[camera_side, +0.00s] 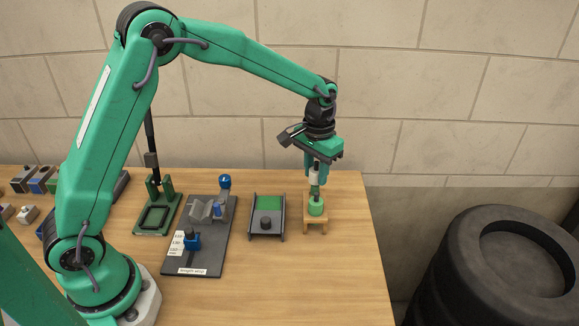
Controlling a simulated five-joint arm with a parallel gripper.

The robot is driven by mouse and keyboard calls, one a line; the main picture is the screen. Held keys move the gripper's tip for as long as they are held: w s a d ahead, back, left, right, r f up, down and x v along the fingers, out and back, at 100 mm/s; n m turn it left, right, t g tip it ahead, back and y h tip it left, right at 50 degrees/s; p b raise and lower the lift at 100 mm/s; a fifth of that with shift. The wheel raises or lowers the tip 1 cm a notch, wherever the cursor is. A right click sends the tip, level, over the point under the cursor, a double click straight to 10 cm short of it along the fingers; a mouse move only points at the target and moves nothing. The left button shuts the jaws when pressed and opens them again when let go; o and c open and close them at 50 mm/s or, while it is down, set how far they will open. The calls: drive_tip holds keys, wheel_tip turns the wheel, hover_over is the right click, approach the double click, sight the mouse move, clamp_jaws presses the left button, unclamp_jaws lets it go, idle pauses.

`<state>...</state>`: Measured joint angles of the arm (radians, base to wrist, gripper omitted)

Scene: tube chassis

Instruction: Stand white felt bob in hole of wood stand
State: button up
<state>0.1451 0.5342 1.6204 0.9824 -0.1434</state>
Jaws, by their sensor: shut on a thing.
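My gripper (317,175) points down over the small wood stand (307,231) near the table's right end. Its jaws are shut on the white felt bob (314,180), of which a small pale part shows between and below the fingers. Right under it are a dark upright piece (316,196) and a round green piece (316,208) at the stand's top. I cannot tell whether these belong to the bob or are separate. The stand's hole is hidden, and I cannot tell whether the bob touches anything below.
Left of the stand is a dark tray with a green panel (268,203) and a dark knob (267,224). Farther left are a grey board (207,260) with blue parts and a green frame stand (150,229). The table's front right is clear. Black tyres (500,265) stand beyond its right edge.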

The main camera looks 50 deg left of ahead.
sight(317, 162)
drive_tip(key=shift+f, duration=2.15)
idle(1.4)
drive_tip(key=o, duration=1)
drive_tip(key=shift+o, duration=0.2)
drive_tip(key=shift+r, duration=3.95)
